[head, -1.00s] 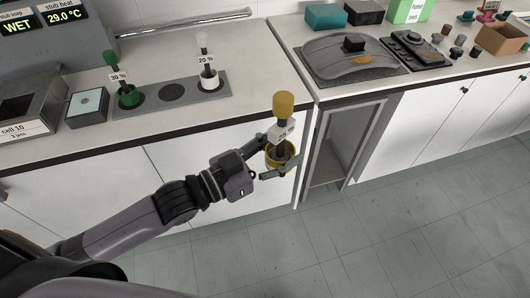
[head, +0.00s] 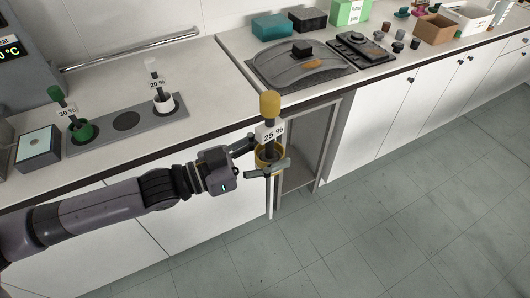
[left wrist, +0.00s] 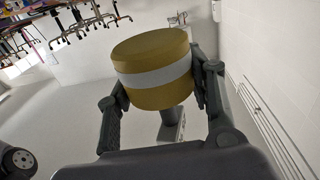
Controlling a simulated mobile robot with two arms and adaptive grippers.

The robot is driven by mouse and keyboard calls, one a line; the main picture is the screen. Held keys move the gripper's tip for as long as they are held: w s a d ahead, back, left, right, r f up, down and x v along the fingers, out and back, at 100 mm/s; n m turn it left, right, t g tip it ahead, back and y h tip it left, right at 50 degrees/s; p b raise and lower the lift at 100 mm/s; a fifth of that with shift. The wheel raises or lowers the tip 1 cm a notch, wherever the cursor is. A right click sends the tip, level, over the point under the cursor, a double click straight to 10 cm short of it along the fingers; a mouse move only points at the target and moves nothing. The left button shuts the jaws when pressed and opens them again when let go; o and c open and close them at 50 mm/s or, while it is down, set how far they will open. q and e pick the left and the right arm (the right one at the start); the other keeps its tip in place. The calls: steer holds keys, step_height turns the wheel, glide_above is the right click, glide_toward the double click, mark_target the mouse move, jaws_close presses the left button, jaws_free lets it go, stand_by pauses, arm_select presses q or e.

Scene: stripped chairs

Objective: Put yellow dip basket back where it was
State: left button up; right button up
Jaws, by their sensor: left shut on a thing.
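The yellow dip basket (head: 268,153) has a yellow cup, a dark stem with a "25 %" tag and a yellow knob on top. My left gripper (head: 262,160) is shut on its cup and holds it roughly upright in front of the counter edge. In the left wrist view the yellow cup (left wrist: 155,85) with a pale band sits between both fingers. A grey rack (head: 100,137) on the counter holds a green basket (head: 80,131) at left and a white basket (head: 163,103) at right. The middle round spot (head: 127,121) is bare and dark. My right gripper is out of view.
A small dark box with a pale top (head: 38,146) stands left of the rack. A metal rail (head: 135,50) runs behind it. A grey curved lid (head: 303,64) lies to the right, above an open cabinet bay (head: 300,150). The floor in front is clear.

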arm_select(q)
steer(key=shift+a+r+m+g, duration=0.1)
steer(key=shift+r+m+g, duration=0.05)
steer(key=shift+m+g, duration=0.25)
steer(key=shift+s+a+m+g+h, duration=0.1)
steer(key=shift+a+m+g+h, duration=0.35)
steer(key=shift+g, duration=0.4)
steer(key=shift+s+a+m+g+h, duration=0.1)
steer(key=shift+a+m+g+h, duration=0.25)
steer(key=shift+m+g, duration=0.35)
steer(key=shift+s+a+m+g, duration=0.1)
steer(key=shift+a+m+g, duration=0.2)
steer(key=shift+g, duration=0.4)
steer(key=shift+s+a+m+g, duration=0.1)
steer(key=shift+a+m+g, duration=0.2)
steer(key=shift+g, duration=0.35)
steer(key=shift+s+d, duration=0.1)
steer(key=shift+s, duration=0.05)
